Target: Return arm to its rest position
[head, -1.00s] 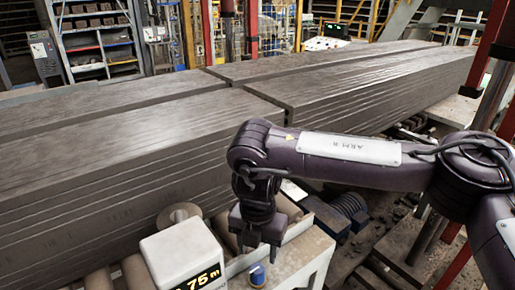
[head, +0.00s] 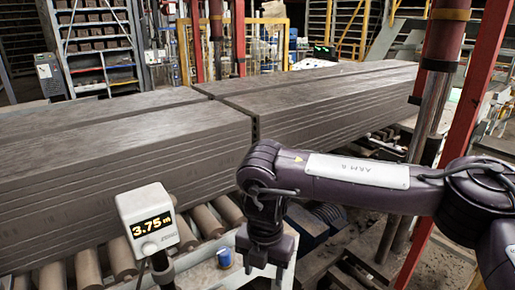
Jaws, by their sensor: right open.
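My right arm comes in from the right side of the head view, dark purple with a white label plate. Its gripper (head: 265,246) points down, open, with nothing seen between the fingers. It hangs over the right part of a pale machine ledge, to the right of a small blue knob (head: 224,257). My left gripper is not in the view.
Long grey stacked slabs (head: 110,165) lie on rollers (head: 205,222) behind the gripper. A white display (head: 148,222) reading 3.75 m stands at the front left. A red post (head: 463,110) rises at the right, close behind my arm.

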